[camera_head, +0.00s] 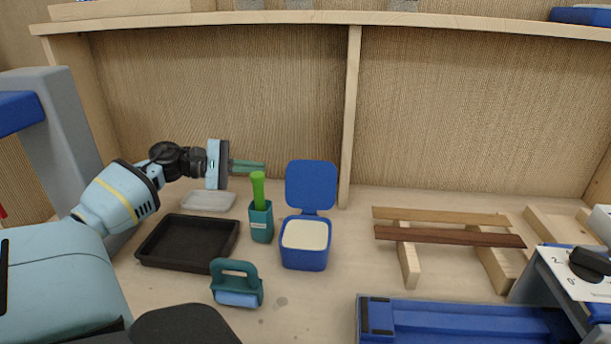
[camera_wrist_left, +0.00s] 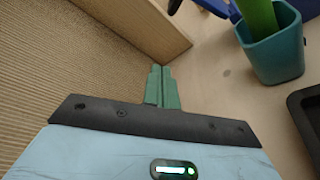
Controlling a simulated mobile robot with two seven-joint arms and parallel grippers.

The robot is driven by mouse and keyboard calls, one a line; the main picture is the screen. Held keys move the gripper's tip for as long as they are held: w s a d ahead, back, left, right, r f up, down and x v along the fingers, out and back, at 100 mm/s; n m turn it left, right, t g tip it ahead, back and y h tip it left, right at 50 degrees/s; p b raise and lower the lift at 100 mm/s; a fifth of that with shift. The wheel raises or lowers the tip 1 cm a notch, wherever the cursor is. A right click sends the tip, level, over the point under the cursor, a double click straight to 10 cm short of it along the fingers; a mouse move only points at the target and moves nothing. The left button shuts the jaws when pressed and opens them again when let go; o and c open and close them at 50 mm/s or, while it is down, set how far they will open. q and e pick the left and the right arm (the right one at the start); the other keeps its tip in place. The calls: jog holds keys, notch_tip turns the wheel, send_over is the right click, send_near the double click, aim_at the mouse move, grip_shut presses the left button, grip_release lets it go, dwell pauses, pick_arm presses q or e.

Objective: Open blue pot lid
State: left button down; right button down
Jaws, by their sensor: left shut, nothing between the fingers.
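The blue pot (camera_head: 304,258) stands on the shelf floor in the middle of the head view, with a cream-coloured surface inside. Its blue lid (camera_head: 311,184) stands upright at the back of the pot, so the pot is open. My left gripper (camera_head: 264,166) is shut and empty, to the left of the lid and apart from it, above and behind the green-handled tool. In the left wrist view its green fingers (camera_wrist_left: 162,84) are together with nothing between them. My right gripper is not in view.
A teal cup (camera_head: 261,224) holding a green handle (camera_head: 258,186) stands left of the pot. A black tray (camera_head: 188,250), a clear dish (camera_head: 208,201) and a teal-handled roller (camera_head: 237,283) lie around it. A wooden post (camera_head: 350,110) rises behind; a wooden rack (camera_head: 450,236) stands right.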

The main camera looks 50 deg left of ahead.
aim_at(291, 166)
pick_arm(q)
jog(key=w+d+p, duration=0.3)
jog(key=w+d, duration=0.2)
jog(key=d, duration=0.2)
jog(key=shift+w+d+r, duration=0.15)
jog(key=shift+w+d, duration=0.15)
jog(key=shift+d, duration=0.05)
dwell(1.1)
dwell(0.4)
jog(key=s+d+r+m+t+b, duration=0.1)
jog(key=m+b, duration=0.1)
jog(key=shift+s+r+m, duration=0.15)
jog(key=shift+m, duration=0.15)
jog(key=shift+r, duration=0.2)
